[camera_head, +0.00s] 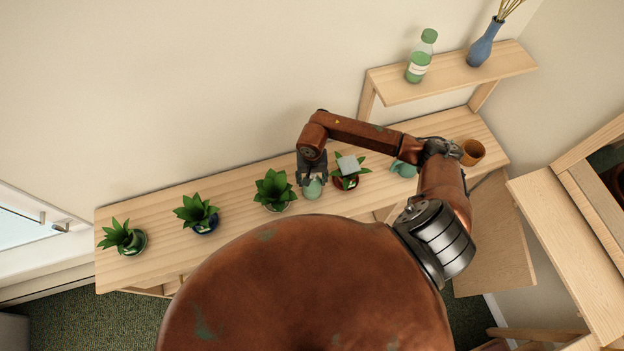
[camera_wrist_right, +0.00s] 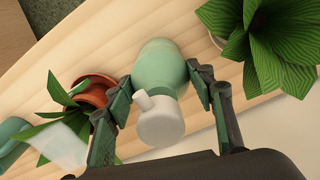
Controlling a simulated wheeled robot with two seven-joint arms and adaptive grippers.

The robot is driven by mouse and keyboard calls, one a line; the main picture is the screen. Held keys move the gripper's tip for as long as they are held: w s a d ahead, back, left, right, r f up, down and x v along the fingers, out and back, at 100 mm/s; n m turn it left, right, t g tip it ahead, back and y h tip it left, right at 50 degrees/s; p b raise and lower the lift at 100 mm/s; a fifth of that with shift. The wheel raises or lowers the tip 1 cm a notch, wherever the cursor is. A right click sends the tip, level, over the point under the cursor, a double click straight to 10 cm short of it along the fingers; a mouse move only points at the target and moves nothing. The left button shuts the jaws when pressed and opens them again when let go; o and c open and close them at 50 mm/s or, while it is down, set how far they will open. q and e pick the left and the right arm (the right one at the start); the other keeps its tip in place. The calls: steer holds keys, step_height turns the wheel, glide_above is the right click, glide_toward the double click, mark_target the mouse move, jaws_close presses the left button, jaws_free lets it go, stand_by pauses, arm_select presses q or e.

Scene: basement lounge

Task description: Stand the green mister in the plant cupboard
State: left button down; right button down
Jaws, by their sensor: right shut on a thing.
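The green mister (camera_head: 313,190) has a rounded pale green body and a white spray head, clear in the right wrist view (camera_wrist_right: 162,66). My right gripper (camera_head: 312,178) is shut on it, one finger on each side. The mister is over the wooden bench top (camera_head: 160,258) between two potted plants; I cannot tell whether its base touches the wood. The bench is the top of a low unit, and a panel like an open door (camera_head: 500,245) stands at its right end. Its inside is hidden, so I cannot tell if it is the plant cupboard. My left gripper is out of view.
Potted plants (camera_head: 274,188) line the bench; one in a terracotta pot (camera_wrist_right: 98,88) stands beside the mister. A teal object (camera_head: 403,169) and an orange-brown pot (camera_head: 472,151) stand farther right. A raised shelf (camera_head: 450,76) holds a green bottle (camera_head: 420,58) and a blue vase (camera_head: 484,45).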

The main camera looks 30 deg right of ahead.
steer(key=shift+f, duration=0.1)
steer(key=c, duration=0.9)
jaws_free()
